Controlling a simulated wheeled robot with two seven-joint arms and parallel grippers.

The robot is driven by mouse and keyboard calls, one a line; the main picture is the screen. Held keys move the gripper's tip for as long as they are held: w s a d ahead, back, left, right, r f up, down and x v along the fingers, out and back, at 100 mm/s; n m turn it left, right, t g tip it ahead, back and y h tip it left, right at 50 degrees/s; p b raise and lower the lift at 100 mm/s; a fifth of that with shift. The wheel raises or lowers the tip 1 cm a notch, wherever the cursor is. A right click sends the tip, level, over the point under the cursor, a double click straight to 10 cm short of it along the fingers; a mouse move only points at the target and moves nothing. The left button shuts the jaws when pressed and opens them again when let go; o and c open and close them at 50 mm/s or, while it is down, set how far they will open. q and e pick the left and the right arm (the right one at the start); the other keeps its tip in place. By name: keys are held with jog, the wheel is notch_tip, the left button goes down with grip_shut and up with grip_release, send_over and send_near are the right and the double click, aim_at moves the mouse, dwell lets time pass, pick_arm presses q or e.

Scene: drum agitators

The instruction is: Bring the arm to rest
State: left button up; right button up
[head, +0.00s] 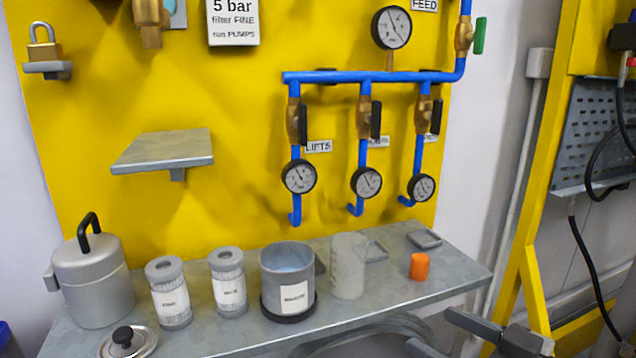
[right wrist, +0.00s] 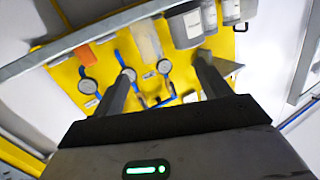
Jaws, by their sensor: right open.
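My right gripper (head: 430,329) is at the lower right of the head view, low in front of the bench's front edge. Its two fingers are apart, with nothing between them. In the right wrist view the open fingers (right wrist: 163,70) point toward the bench and the yellow panel, which appear upside down. My left gripper is not in view.
The grey bench (head: 390,290) holds a lidded pot (head: 92,285), two labelled canisters, a grey cup (head: 287,265), a clear beaker (head: 348,268) and an orange cylinder (head: 419,266). Blue pipes and gauges are on the yellow panel (head: 240,110). A yellow post (head: 545,170) stands right.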

pick_arm(q)
jog(key=p, duration=0.1)
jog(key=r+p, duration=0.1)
jog(key=p, duration=0.1)
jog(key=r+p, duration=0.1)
jog(key=p, duration=0.1)
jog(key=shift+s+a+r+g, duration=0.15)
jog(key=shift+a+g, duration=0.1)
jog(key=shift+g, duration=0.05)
pick_arm(e)
jog(key=s+a+f+m+g+h, duration=0.1)
jog(key=s+f+h, duration=0.3)
jog(key=f, duration=0.5)
jog(key=s+a+f+m+g+h, duration=0.1)
jog(key=s+f+m+h, duration=0.2)
jog(key=s+f, duration=0.3)
notch_tip(320, 180, down, 5)
jog(key=shift+s+a+r+m+h, duration=0.15)
jog(key=shift+s+r+m+h, duration=0.05)
jog(key=shift+s+m+h, duration=0.25)
